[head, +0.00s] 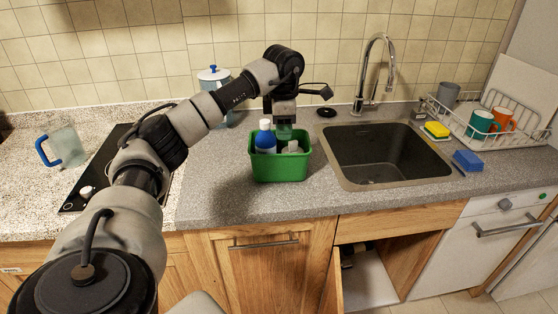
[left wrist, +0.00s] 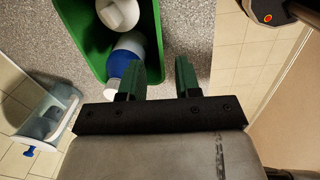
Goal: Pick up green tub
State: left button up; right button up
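The green tub (head: 281,168) stands on the counter left of the sink, with a blue bottle with a white cap (head: 265,138) and a whitish item in it. In the left wrist view the tub (left wrist: 153,35) is at the top, holding the blue bottle (left wrist: 125,62) and a white bottle (left wrist: 118,13). My left gripper (head: 285,132) points down at the tub's back rim. In the left wrist view its fingers (left wrist: 160,72) are apart, near the tub's right wall. The wall seems to lie between them; contact cannot be told. My right gripper is not in view.
The sink (head: 385,155) with its tap (head: 374,75) is right of the tub. A lidded canister (head: 213,80) stands behind left, and a pitcher (head: 65,147) far left. A dish rack (head: 490,120) and sponges (head: 467,160) are at the right. The cupboard below the sink is open.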

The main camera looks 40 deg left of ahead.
aim_at(280, 156)
pick_arm(q)
jog(key=f, duration=0.3)
jog(key=a+f+p, duration=0.1)
jog(key=f, duration=0.2)
jog(key=f+p, duration=0.1)
jog(key=f, duration=0.2)
jog(key=shift+a+f, duration=0.15)
jog(key=shift+f, duration=0.25)
jog(key=shift+w+f, duration=0.1)
jog(key=shift+f, duration=0.3)
jog(key=shift+c, duration=0.2)
grip_shut()
jog(key=shift+r, duration=0.15)
